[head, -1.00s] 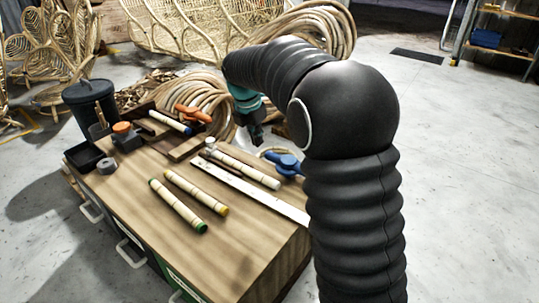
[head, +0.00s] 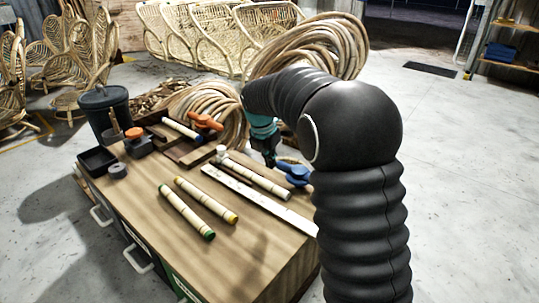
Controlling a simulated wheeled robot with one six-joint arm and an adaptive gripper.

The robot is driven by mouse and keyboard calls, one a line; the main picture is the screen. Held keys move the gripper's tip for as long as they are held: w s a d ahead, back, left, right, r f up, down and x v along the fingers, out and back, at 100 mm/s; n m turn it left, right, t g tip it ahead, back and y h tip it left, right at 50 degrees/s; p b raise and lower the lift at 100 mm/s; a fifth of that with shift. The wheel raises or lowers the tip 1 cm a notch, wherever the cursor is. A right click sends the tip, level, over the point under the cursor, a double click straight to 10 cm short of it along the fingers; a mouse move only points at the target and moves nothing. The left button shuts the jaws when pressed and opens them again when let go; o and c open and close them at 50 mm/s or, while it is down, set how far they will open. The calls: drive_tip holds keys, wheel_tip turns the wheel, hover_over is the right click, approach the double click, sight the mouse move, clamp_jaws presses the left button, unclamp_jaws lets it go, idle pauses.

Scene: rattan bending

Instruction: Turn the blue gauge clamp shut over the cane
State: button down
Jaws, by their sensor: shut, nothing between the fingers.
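The blue gauge clamp (head: 297,178) lies at the right rear of the wooden bench, partly hidden by my arm. A pale cane piece (head: 258,180) lies just left of it, with a white-grey fitting (head: 222,154) at its far end. I cannot tell whether the blue clamp sits over any cane. My gripper (head: 270,163) points down close to the left of the blue clamp, small and dark in the picture. It is shut and empty. Whether it touches the clamp I cannot tell.
A long pale ruler (head: 255,198) lies in front of the cane. Yellow-ended (head: 206,200) and green-ended (head: 187,213) canes lie nearer. A blue-ended cane (head: 182,129) and an orange clamp (head: 206,121) are behind. A black tray (head: 97,160) is at left. The bench front is clear.

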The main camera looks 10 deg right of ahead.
sight(278, 168)
drive_tip(key=b+x, duration=0.1)
drive_tip(key=x, duration=0.4)
drive_tip(key=shift+w+d+r, duration=0.1)
drive_tip(key=shift+w+d, duration=1.25)
drive_tip(key=shift+w+d, duration=0.1)
drive_tip(key=shift+d, duration=0.05)
